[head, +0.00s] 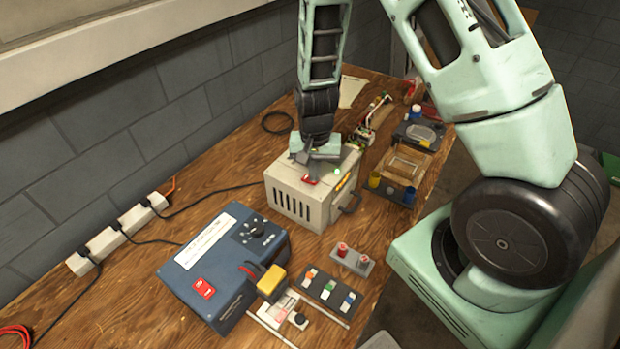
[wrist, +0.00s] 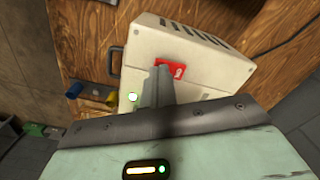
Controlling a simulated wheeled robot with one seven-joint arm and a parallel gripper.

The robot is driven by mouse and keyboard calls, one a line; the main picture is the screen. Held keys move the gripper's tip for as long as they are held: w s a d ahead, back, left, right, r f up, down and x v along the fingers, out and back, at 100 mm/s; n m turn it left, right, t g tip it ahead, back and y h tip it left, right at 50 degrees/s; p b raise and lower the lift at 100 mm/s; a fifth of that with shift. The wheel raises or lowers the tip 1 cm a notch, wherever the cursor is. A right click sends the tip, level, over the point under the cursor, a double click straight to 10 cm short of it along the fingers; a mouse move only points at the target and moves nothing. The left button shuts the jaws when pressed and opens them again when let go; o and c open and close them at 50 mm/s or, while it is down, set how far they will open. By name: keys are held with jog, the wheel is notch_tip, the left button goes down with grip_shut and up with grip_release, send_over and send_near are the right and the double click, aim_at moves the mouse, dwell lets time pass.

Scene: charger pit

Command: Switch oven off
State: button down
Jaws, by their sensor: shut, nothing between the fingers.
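The oven is a beige metal box (head: 283,215) with dark vent slots and a front handle, standing on the wooden bench; it fills much of the wrist view (wrist: 208,85). A red rocker switch (head: 311,179) sits on its top, also in the wrist view (wrist: 172,71). A small green light glows on the top (head: 337,171) and shows in the wrist view (wrist: 133,97). My gripper (head: 308,171) is shut and empty, pointing down over the oven's top. In the wrist view its fingertips (wrist: 158,73) overlap the switch's edge; I cannot tell whether they touch it.
A blue power box (head: 225,262) with its own red switch and a dial stands nearer on the bench. A white power strip (head: 118,236) lies along the wall with cables. A small module with coloured buttons (head: 330,291) and wooden-topped parts (head: 402,167) lie close by.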

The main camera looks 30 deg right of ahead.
jog(key=shift+f, duration=0.25)
jog(key=shift+r, duration=0.15)
notch_tip(320, 180, up, 7)
jog(key=p, duration=0.6)
dwell(0.6)
jog(key=s+a+r+n+y+b, duration=0.1)
jog(key=s+a+r+n+b, duration=0.1)
jog(key=s+a+r+n, duration=0.35)
jog(key=s+a+r+n+y+b, duration=0.1)
jog(key=s+a+r+n+b, duration=0.15)
jog(key=a, duration=0.65)
jog(key=s+a+r+n, duration=0.2)
jog(key=s+r+n, duration=0.1)
jog(key=s, duration=0.4)
jog(key=s+a+r+n+h+b, duration=0.1)
jog(key=s+a+r+n, duration=0.1)
jog(key=s+n, duration=0.2)
jog(key=s, duration=0.2)
jog(key=shift+s+r+b, duration=0.3)
jog(key=shift+s+r, duration=0.1)
